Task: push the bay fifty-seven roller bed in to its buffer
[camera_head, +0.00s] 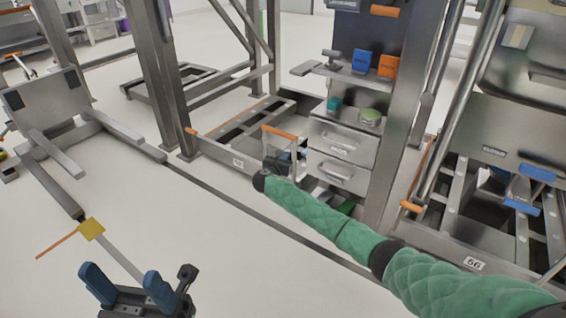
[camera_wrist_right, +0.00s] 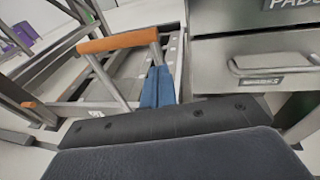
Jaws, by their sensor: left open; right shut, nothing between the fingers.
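The roller bed (camera_head: 215,150) sits low between the metal posts, left of the drawer cabinet. A small label on its front rail is too small to read surely. An upright handle with an orange grip (camera_head: 280,132) stands at its near end; the grip also shows in the right wrist view (camera_wrist_right: 118,42). My right gripper (camera_head: 287,160) is shut and empty, low by the handle frame. In the wrist view a blue finger (camera_wrist_right: 157,88) is close to the handle's right post; contact is unclear. My left gripper (camera_head: 124,280) is open and empty over the floor.
The drawer cabinet (camera_head: 342,148) stands right beside my right gripper. Another bed labelled 56 (camera_head: 473,264) is at the right. A grey stand (camera_head: 60,115) with floor legs is at the left. The floor in the middle is clear, crossed by a dark strip.

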